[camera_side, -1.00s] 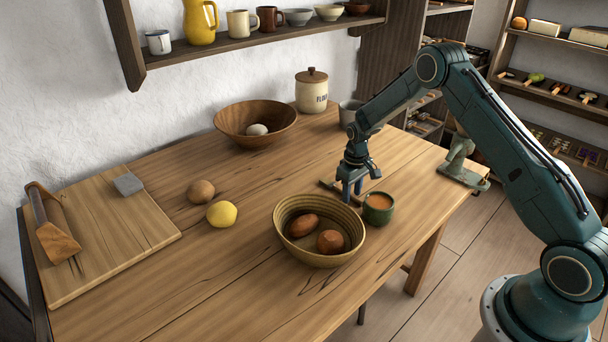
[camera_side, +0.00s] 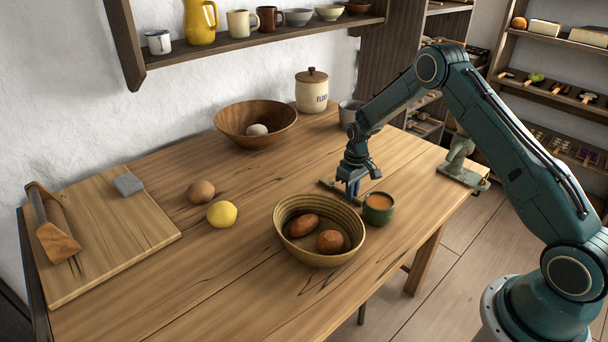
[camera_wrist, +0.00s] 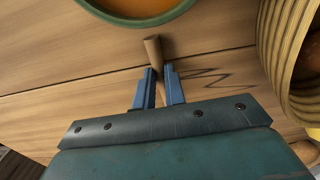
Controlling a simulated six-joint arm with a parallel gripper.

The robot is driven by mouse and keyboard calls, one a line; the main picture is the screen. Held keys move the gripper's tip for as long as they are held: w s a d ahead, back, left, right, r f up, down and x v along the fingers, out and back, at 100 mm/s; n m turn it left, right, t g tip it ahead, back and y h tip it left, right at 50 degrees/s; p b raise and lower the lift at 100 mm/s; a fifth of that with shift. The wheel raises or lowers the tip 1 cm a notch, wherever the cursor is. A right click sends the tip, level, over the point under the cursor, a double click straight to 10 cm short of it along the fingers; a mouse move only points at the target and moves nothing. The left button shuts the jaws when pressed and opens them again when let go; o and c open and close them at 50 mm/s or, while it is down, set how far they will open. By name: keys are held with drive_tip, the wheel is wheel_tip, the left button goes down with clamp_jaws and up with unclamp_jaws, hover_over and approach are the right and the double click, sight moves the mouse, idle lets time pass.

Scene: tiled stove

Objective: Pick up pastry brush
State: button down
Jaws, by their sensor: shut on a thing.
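The pastry brush (camera_side: 328,186) lies on the wooden table beside the small green cup, partly hidden by my gripper in the side view. Its wooden handle end (camera_wrist: 153,47) sticks out beyond my fingertips in the wrist view. My gripper (camera_side: 352,192) points down at the table with its blue fingers shut on the brush. The two fingers (camera_wrist: 160,75) stand on either side of the handle in the wrist view. I see no clear gap between the brush and the table.
A green cup with orange contents (camera_side: 378,208) stands close to the right of my gripper. A ribbed bowl (camera_side: 290,246) with two brown items is just in front. A lemon (camera_side: 222,214), a brown round item (camera_side: 201,191) and a wooden bowl (camera_side: 228,128) are farther left.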

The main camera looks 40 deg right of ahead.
drive_tip(key=shift+r, duration=0.1)
wheel_tip(320, 180, up, 20)
idle(0.7)
idle(1.4)
